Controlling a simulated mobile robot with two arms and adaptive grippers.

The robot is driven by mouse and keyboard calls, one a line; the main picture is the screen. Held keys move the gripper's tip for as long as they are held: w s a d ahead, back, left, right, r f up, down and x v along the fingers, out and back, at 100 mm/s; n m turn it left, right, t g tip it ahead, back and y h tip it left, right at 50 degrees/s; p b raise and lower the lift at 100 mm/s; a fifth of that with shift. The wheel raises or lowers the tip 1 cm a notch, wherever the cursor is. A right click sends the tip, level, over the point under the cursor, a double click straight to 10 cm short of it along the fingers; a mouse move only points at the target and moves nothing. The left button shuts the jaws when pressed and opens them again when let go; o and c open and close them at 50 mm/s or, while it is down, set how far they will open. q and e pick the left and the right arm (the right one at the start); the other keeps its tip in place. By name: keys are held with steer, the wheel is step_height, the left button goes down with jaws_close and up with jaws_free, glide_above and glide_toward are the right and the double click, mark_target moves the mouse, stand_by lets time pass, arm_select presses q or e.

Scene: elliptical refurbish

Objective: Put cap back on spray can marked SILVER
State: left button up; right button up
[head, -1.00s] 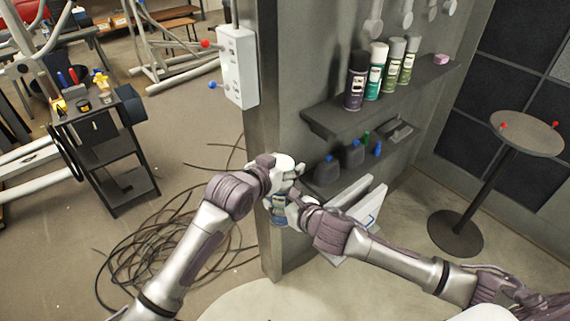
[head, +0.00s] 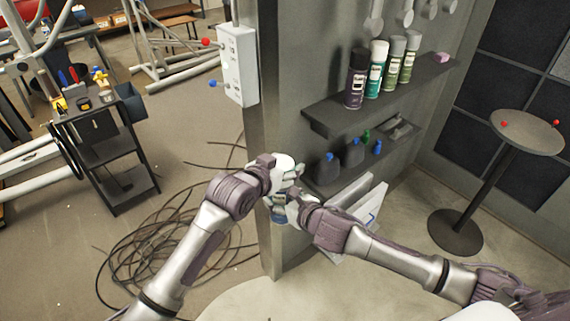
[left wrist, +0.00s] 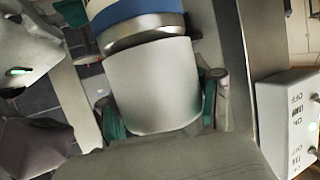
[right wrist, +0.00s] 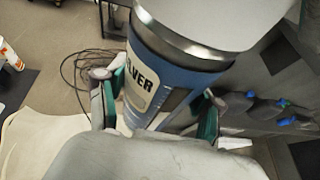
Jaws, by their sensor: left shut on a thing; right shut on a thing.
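The spray can (right wrist: 160,85) has a blue body, a bright metal rim and a label ending in "LVER". My right gripper (right wrist: 155,98) is shut around its body; the can also shows low in the head view (head: 278,217). The plain pale grey cap (left wrist: 152,85) is between the fingers of my left gripper (left wrist: 160,97), which is shut on it. The cap sits at the can's metal rim, in line with it. Whether it is fully seated I cannot tell. In the head view my left gripper (head: 284,172) is directly above my right gripper (head: 290,205).
Several spray cans (head: 377,70) stand on the upper wall shelf (head: 345,115). Dark bottles with blue caps (head: 327,170) stand on the lower shelf. A grey post edge (head: 262,130) is close behind my grippers. Cable coils (head: 150,255) lie on the floor at left.

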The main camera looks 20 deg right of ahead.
arm_select(q)
steer(key=shift+f, duration=0.4)
steer(key=o, duration=0.8)
steer(key=shift+o, duration=0.8)
